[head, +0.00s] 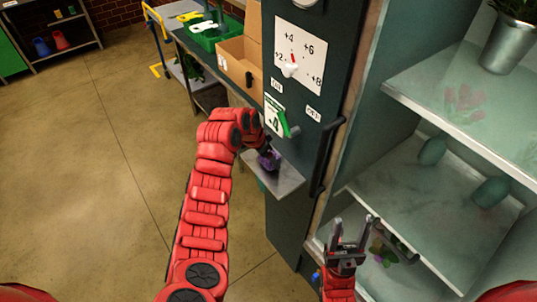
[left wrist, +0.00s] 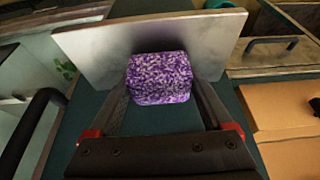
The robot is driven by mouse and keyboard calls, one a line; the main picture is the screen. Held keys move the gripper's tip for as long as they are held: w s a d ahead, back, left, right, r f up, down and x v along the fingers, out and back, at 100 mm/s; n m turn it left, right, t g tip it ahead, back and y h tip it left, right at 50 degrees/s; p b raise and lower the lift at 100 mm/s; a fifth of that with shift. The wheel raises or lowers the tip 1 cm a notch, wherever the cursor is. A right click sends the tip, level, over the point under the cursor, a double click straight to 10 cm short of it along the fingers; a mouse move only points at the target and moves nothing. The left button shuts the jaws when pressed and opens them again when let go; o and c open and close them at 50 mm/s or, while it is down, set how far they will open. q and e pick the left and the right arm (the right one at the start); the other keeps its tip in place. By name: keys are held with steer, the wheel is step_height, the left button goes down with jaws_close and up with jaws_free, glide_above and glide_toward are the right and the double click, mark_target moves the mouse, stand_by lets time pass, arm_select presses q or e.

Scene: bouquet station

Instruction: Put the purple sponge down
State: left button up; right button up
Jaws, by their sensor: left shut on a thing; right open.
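The purple sponge (head: 269,160) is speckled and block-shaped. It also shows in the left wrist view (left wrist: 159,78), between the two fingers. My left gripper (head: 265,148) is shut on it, at the small metal shelf (head: 288,184) on the dark cabinet's front. In the left wrist view the shelf's grey plate (left wrist: 90,48) lies right behind the sponge. I cannot tell whether the sponge touches the shelf. My right gripper (head: 349,236) is open and empty, in front of the glass-shelved cooler at the lower right.
A dark panel (head: 322,110) carries a white dial (head: 290,69), a green lever (head: 284,122) and a black handle (head: 327,157) close to the left gripper. A cardboard box (head: 241,62) and green bin (head: 207,36) stand behind. Cooler shelves (head: 440,215) hold dark green objects. The left floor is clear.

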arm_select(q)
steer(key=shift+f, duration=0.35)
steer(key=shift+f+b, duration=0.45)
steer(key=shift+b, duration=0.15)
steer(key=o, duration=1.4)
steer(key=shift+r, duration=0.1)
